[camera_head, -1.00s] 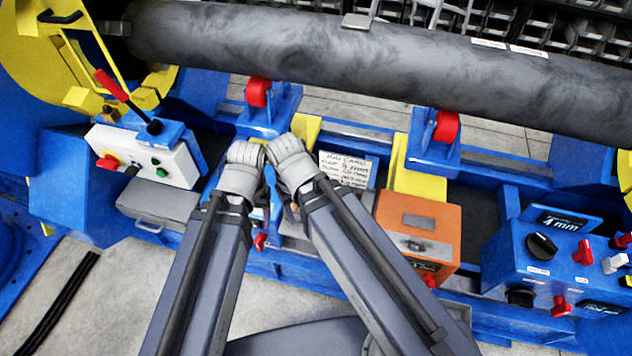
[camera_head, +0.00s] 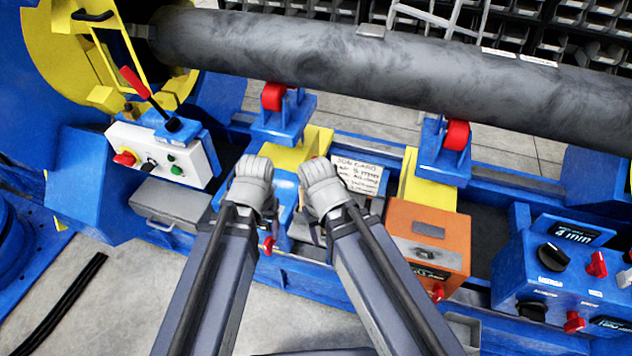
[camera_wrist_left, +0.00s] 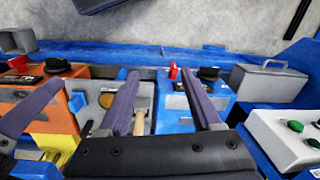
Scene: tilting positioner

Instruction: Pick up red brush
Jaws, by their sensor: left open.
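I cannot clearly make out a red brush in either view. In the left wrist view a light wooden handle (camera_wrist_left: 140,122) stands up beyond my left gripper, seen between its fingers; what it belongs to is hidden. My left gripper (camera_wrist_left: 157,72) is open, with nothing visible in its jaws. In the head view the left gripper (camera_head: 252,185) points down over the blue frame, left of the handwritten card. My right gripper (camera_head: 321,186) is beside it, over the card's left edge; its jaws are turned away.
A handwritten card (camera_head: 358,176), an orange box (camera_head: 428,232) and a blue control box (camera_head: 560,262) line the frame to the right. A grey case (camera_head: 170,205) and white button box (camera_head: 165,152) are left. A big grey pipe (camera_head: 400,70) lies on red rollers behind.

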